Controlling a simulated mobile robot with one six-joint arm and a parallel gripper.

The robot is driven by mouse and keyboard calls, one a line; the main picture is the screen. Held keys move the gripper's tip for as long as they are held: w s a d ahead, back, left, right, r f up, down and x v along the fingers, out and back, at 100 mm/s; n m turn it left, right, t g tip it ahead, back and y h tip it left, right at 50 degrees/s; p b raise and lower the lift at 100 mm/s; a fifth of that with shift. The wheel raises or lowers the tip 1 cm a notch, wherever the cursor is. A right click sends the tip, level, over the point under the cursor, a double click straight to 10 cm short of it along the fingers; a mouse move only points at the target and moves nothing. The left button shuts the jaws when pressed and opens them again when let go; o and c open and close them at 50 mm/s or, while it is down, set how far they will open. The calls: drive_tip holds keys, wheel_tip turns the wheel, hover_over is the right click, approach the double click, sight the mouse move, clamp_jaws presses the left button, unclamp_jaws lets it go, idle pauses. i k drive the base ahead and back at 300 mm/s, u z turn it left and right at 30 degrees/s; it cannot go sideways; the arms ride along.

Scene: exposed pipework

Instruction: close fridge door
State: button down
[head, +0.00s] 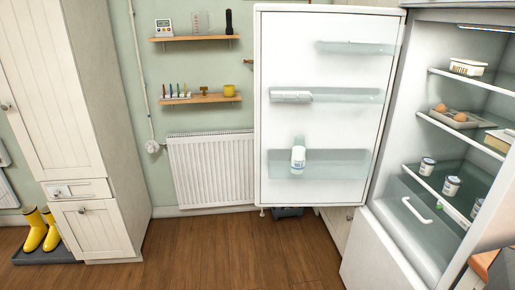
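The fridge door (325,218) stands wide open in the head view, its white inner side facing me. It has glass shelves, with a white bottle (298,157) on the lowest and a clear bottle (291,96) lying on the middle one. The fridge (371,250) is at the right, its lit inside showing a butter box, eggs and several small jars on glass shelves. A clear drawer with a white handle (416,211) sits low in it. The door's outer side is hidden. My gripper is not in view.
A cream cupboard (101,160) stands at the left, with yellow boots (42,230) on a dark tray beside it. A white radiator (212,170) and two wooden shelves (205,98) are on the wall behind. The wooden floor (235,250) before the door is clear.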

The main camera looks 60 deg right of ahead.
sight(336, 95)
drive_tip(key=z, duration=0.25)
drive_tip(key=i, duration=1.65)
drive_tip(key=u, duration=0.25)
